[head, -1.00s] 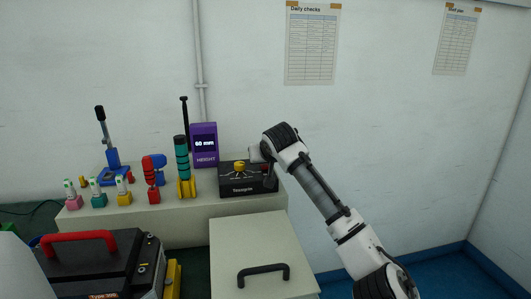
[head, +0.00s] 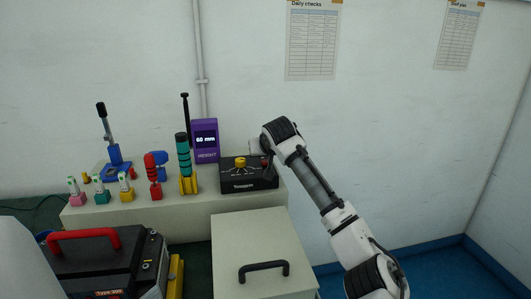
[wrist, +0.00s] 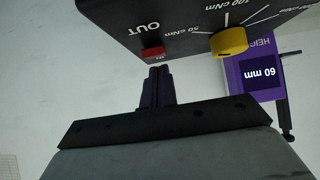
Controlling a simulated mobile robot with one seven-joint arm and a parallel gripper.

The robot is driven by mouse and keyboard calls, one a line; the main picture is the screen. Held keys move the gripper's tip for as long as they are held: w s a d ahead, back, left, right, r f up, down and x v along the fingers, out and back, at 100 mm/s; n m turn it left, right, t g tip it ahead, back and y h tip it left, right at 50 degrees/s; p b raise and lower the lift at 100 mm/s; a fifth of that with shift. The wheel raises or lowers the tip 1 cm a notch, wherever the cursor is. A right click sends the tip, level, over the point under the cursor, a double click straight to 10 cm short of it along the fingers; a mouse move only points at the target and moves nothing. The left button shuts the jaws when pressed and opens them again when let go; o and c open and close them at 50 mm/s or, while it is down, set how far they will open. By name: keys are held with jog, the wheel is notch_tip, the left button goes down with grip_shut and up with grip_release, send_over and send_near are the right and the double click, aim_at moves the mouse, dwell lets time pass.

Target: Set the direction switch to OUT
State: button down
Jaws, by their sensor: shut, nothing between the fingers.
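The direction switch (wrist: 152,53) is a small red piece on the edge of the black torque box, just below the word OUT, which appears upside down in the wrist view. Small lettering on it is hard to read. The black box (head: 235,184) with a yellow knob (head: 240,162) sits at the right end of the bench in the head view. My gripper (wrist: 158,70) is shut and empty, its dark fingertips just below the red switch in the wrist view. I cannot tell whether they touch it. In the head view my wrist partly hides the box's right end.
A purple height display (head: 205,142) reading 60 mm stands left of the box. Several coloured tools, including a teal-handled one (head: 183,155), stand farther left on the bench (head: 130,215). A grey cabinet (head: 260,235) with a black handle is in front.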

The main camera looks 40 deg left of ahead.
aim_at(265, 160)
jog(key=shift+r, duration=0.1)
jog(key=r+p, duration=0.4)
jog(key=shift+w+a+r, duration=0.25)
jog(key=shift+a+r, duration=0.05)
jog(key=shift+r, duration=0.05)
jog(key=s+d+r+b, duration=0.2)
jog(key=s+d+r, duration=0.1)
jog(key=r, duration=0.4)
jog(key=shift+s+d+r+b, duration=0.25)
jog(key=shift+d+b, duration=0.15)
jog(key=shift+d, duration=0.2)
